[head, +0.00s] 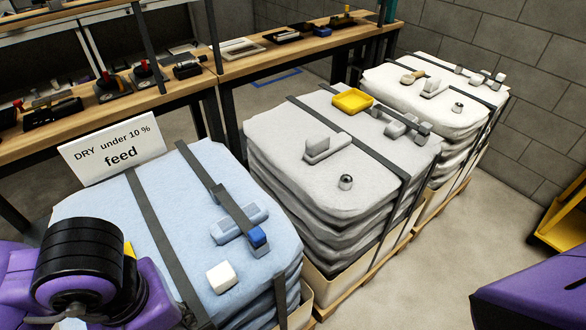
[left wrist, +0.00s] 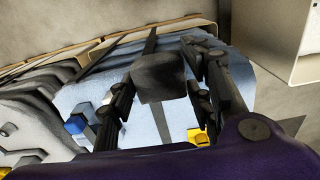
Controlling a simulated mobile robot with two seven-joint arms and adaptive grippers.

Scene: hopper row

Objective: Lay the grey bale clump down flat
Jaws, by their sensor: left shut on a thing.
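A dark grey block, which looks like the grey bale clump (left wrist: 160,78), sits between the fingers of my left gripper (left wrist: 172,85) in the left wrist view. The gripper is shut on it over the pale blue bale stack (left wrist: 150,118). I cannot tell whether the block touches the bale. In the head view my left arm's wrist at the lower left hides the fingers and the block. The blue bale stack (head: 190,270) has dark straps across its top. My right gripper is out of view; only a purple part of my right arm shows at the lower right.
A white cube (head: 221,277) and a blue-ended fitting (head: 257,237) are on the blue bale. The grey bale stack (head: 285,185) bears a yellow tray (head: 352,100), grey blocks and a metal knob (head: 346,182). A feed sign (head: 112,148) stands behind the blue bale.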

